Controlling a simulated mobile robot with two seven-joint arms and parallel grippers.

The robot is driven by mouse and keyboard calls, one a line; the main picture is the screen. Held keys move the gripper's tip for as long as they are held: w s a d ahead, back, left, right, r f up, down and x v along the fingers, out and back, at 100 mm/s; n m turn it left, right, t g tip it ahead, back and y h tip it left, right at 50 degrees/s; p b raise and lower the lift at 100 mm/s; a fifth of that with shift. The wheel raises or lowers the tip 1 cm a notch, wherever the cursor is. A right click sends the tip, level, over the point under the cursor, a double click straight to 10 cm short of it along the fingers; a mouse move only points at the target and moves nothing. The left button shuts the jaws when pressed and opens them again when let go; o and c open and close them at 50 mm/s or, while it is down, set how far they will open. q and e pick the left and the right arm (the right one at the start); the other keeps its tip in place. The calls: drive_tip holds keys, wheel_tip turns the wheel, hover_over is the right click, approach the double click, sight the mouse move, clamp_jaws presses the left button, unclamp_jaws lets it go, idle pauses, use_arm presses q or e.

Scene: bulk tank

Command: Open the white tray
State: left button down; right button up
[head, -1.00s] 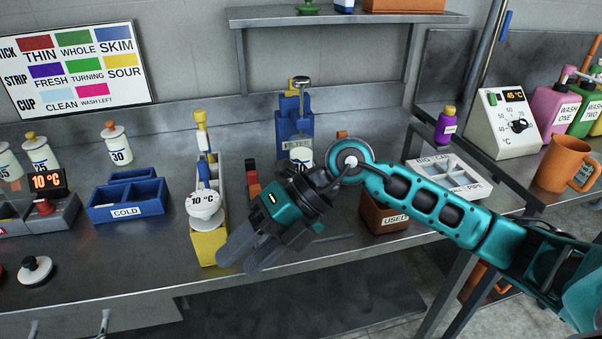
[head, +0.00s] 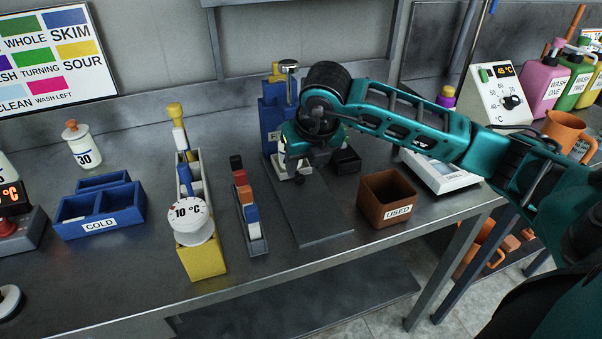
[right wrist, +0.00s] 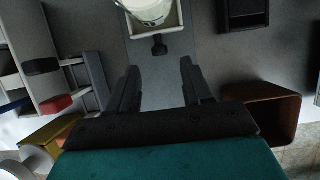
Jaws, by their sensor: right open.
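The white tray (right wrist: 180,20) is at the top of the right wrist view, with a dark knob (right wrist: 159,44) on its near side and a white round container (right wrist: 150,10) in it. In the head view a small white part of the tray (head: 284,170) shows at the foot of the blue stand (head: 272,112); my right gripper hides the rest. My right gripper (right wrist: 159,75) is open and empty, its two fingers pointing at the tray. The knob lies just beyond the fingertips, roughly between them, not gripped. My left gripper is not in view.
A brown USED bin (head: 388,198) stands right of the grey base plate (head: 318,215). A rack of coloured pieces (head: 248,210) and a yellow holder (head: 200,258) with a 10 °C dial stand left. A black box (head: 346,161) is close right of the gripper.

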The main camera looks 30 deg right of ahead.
sight(301, 177)
drive_tip(key=shift+x, duration=2.75)
drive_tip(key=shift+c, duration=0.5)
clamp_jaws()
